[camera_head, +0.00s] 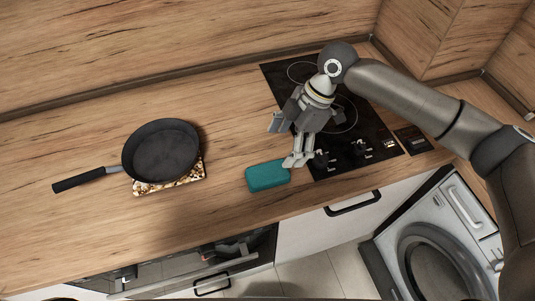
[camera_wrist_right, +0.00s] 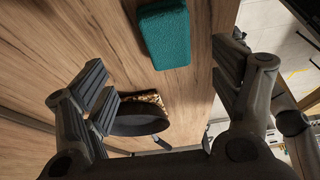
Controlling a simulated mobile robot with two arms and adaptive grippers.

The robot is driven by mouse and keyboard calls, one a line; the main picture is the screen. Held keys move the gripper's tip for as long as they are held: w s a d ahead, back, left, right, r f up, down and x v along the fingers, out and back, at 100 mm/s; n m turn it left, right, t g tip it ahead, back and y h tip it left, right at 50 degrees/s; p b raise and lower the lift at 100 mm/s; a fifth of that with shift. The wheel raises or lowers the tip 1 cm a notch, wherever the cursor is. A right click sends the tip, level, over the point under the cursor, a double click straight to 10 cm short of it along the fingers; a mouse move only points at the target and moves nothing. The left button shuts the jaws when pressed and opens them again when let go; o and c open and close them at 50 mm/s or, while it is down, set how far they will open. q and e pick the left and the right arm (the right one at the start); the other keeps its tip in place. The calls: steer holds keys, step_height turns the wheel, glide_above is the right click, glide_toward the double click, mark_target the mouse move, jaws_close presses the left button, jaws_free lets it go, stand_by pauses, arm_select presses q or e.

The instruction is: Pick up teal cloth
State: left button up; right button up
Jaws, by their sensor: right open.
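The teal cloth (camera_head: 267,176) is a folded, rounded rectangular block lying flat on the wooden counter, near its front edge and left of the hob. It also shows in the right wrist view (camera_wrist_right: 164,36), at the top middle, with bare counter around it. My right gripper (camera_head: 284,143) is above the counter and the hob's left edge, just up and right of the cloth. Its fingers are spread apart and empty, and in the right wrist view they stand on either side of the picture (camera_wrist_right: 165,85). My left gripper is not in view.
A black frying pan (camera_head: 160,150) rests on a patterned board (camera_head: 170,183) left of the cloth. The black hob (camera_head: 345,125) with knobs lies under my right arm. A washing machine (camera_head: 435,255) stands below at right. The counter between pan and cloth is clear.

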mark_target(268, 172)
steer(key=shift+s+a+f+p, duration=0.35)
steer(key=shift+s+a+f, duration=0.15)
steer(key=shift+s+f, duration=0.3)
steer(key=x, duration=0.2)
steer(key=shift+s+a+f, duration=0.2)
steer(key=shift+s+f, duration=0.05)
steer(key=shift+s, duration=0.1)
steer(key=p+x, duration=0.2)
steer(key=x, duration=0.2)
steer(key=shift+w+a+p, duration=0.3)
steer(key=shift+w+p, duration=0.05)
steer(key=shift+p, duration=0.05)
steer(key=shift+s+a+f, duration=0.1)
steer(key=shift+f, duration=0.3)
steer(key=shift+a+f, duration=0.1)
steer(key=shift+f, duration=0.1)
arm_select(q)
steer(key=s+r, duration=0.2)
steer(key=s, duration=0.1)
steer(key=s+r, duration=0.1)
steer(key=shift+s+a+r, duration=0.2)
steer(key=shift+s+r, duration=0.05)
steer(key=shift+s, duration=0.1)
arm_select(e)
steer(key=shift+f, duration=0.15)
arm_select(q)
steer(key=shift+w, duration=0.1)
